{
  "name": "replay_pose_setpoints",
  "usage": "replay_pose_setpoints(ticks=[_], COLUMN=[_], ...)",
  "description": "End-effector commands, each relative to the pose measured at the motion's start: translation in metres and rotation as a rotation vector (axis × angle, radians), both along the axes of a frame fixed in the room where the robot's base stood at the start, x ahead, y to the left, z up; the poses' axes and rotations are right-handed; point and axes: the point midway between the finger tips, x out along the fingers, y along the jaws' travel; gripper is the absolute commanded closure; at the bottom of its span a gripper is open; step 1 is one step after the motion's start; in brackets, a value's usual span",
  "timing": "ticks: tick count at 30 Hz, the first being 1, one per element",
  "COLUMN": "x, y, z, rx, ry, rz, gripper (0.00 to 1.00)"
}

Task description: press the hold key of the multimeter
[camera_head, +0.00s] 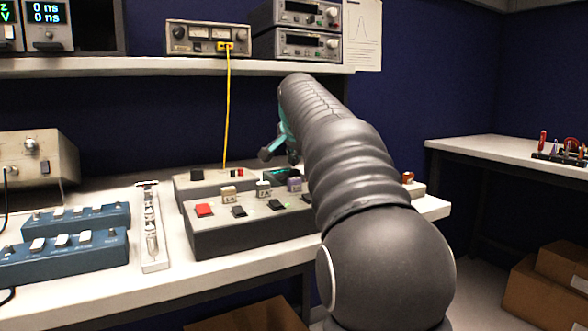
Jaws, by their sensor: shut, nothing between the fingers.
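No multimeter can be made out for certain. A small dark unit with a teal-lit face (268,173) shows behind the grey button console (240,236), just left of my arm, and may be it. No hold key can be read. My arm reaches from the front right over the bench and covers what lies behind it. Its far end, with a teal part, bends down above the back of the console. My gripper (291,158) is small, dark and mostly hidden by the arm. It is shut and empty, and whether it touches anything cannot be seen.
The console bears a red key (204,210), dark keys and small labelled blocks. A yellow cable (227,110) runs down from a shelf instrument (207,38) to a low grey box (205,183). Blue switch boxes (65,255) and a narrow metal rail (152,228) stand left.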

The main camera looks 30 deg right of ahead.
Motion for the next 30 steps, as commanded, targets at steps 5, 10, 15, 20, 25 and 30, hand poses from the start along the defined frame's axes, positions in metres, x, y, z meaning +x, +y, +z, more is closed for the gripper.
replay_pose_setpoints(ticks=[5,10,15,20,25,30], x=[0.000,0.000,0.000,0.000,0.000,0.000], y=[0.000,0.000,0.000,0.000,0.000,0.000], z=[-0.001,0.003,0.018,0.031,0.043,0.050], rx=[0.000,0.000,0.000,0.000,-0.001,0.000], ry=[0.000,0.000,-0.001,-0.001,-0.001,-0.001], rz=[0.000,0.000,0.001,0.001,0.000,0.001], gripper=[1.00,1.00,1.00,1.00,1.00,1.00])
